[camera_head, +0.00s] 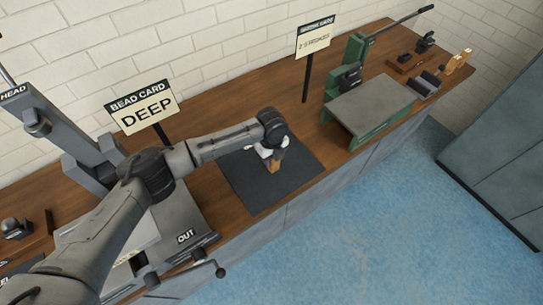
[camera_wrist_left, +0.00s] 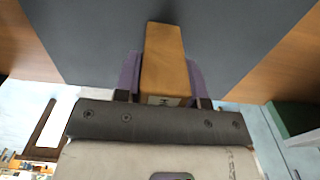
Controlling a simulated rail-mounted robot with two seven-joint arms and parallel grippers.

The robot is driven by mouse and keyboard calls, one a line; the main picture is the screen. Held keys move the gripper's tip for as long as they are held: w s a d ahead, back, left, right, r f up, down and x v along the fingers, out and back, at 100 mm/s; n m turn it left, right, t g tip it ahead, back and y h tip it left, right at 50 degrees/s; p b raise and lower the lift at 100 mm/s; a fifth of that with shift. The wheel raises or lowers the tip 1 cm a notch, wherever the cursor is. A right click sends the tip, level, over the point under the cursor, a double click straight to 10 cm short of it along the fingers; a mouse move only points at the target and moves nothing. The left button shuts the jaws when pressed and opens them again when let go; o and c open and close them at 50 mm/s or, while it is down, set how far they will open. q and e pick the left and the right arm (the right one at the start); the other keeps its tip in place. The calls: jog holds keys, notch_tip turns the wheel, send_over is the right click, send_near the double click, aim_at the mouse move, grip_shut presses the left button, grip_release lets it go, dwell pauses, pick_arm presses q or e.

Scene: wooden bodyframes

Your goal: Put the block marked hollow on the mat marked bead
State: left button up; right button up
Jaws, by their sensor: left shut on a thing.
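My left gripper (camera_head: 274,160) is over the dark grey mat (camera_head: 245,185) on the wooden bench. It is shut on a wooden block (camera_head: 277,167). In the left wrist view the block (camera_wrist_left: 164,60) stands out between the two purple fingers of the gripper (camera_wrist_left: 162,75), with the dark mat (camera_wrist_left: 230,40) behind it. A small label shows on the block near the gripper, too small to read. I cannot tell whether the block touches the mat. No marking on the mat is readable. My right gripper is not in view.
A sign reading "BEAD CARD DEEP" (camera_head: 143,108) stands behind the mat. A grey machine marked "OUT" (camera_head: 190,230) is at left. A green machine with a grey table (camera_head: 370,103) is at right. Small wooden and dark pieces (camera_head: 457,62) lie at the far right.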

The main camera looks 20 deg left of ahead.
pick_arm(q)
jog(key=shift+f, duration=0.15)
jog(key=o, duration=1)
jog(key=shift+c, duration=0.2)
notch_tip(320, 180, up, 10)
jog(key=shift+r+p, duration=0.25)
jog(key=shift+p, duration=0.7)
jog(key=shift+r, duration=0.95)
